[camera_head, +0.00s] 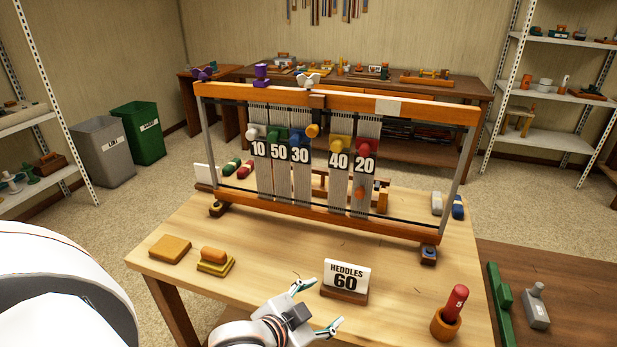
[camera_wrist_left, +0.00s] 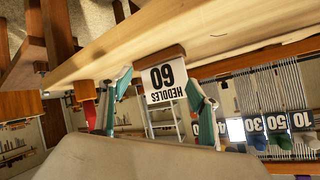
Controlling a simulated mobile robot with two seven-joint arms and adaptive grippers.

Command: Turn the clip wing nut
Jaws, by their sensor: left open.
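A pale wing nut (camera_head: 308,80) stands on top of the loom's wooden top beam (camera_head: 225,92), just above a small brown clip block (camera_head: 317,99). I take it for the clip wing nut; its fine detail is too small to tell. My left gripper (camera_head: 320,305) is open and empty low at the front of the table, well below and in front of the beam. In the left wrist view my left gripper (camera_wrist_left: 158,78) has its fingers apart, with the HEDDLES 60 sign (camera_wrist_left: 163,82) beyond them. My right gripper is not in view.
The HEDDLES 60 sign (camera_head: 345,278) stands right beside the left fingers. A red peg in an orange cup (camera_head: 447,322) is at the right. Numbered heddle groups hang in the loom; a purple knob (camera_head: 261,75) is on its beam.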

